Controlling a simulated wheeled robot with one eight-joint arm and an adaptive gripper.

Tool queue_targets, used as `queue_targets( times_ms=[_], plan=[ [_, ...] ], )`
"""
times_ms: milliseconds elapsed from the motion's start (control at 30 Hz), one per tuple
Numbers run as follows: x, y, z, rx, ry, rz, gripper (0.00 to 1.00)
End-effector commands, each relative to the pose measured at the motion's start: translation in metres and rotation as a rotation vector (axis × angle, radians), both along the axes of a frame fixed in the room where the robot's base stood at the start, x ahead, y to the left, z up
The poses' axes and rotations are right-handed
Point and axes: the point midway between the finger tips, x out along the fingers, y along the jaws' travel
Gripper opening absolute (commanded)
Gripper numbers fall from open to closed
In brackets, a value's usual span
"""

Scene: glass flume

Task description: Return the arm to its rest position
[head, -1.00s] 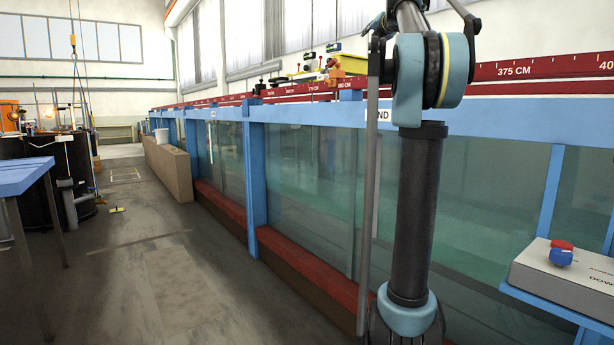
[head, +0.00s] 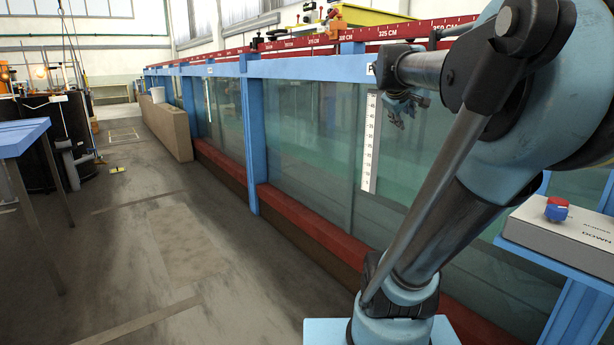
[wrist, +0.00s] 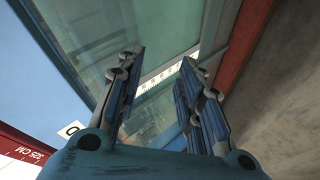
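My arm (head: 430,240) rises from its blue mount at the bottom of the head view and bends at a large joint at the upper right. Its forearm points back left, towards the flume. My gripper (head: 398,112) is small there, in front of the flume glass and just right of the white scale strip. In the wrist view, my gripper (wrist: 162,62) has its two fingers apart with nothing between them. Whether the fingertips are clear of the glass is hard to tell.
The glass flume (head: 310,150) runs along the right, with a blue frame and a red base ledge. A grey control box (head: 565,240) with a red and blue knob stands at the right. A blue table (head: 22,137) is at the left.

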Motion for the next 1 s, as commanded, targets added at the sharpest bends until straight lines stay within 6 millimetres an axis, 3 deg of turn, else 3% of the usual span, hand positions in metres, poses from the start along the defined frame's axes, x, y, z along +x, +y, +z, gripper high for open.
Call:
queue_targets(
  times_ms=[33, 300, 500, 600, 800, 1000],
  plan=[
    [-0.017, 0.006, -0.027, 0.054, 0.025, -0.028, 0.34],
    [-0.110, 0.044, -0.161, 0.342, 0.185, -0.184, 0.34],
    [-0.182, 0.080, -0.251, 0.529, 0.327, -0.288, 0.34],
    [-0.214, 0.096, -0.287, 0.602, 0.393, -0.330, 0.34],
    [-0.254, 0.114, -0.328, 0.687, 0.479, -0.381, 0.34],
    [-0.262, 0.118, -0.335, 0.702, 0.498, -0.391, 0.34]
  ],
)
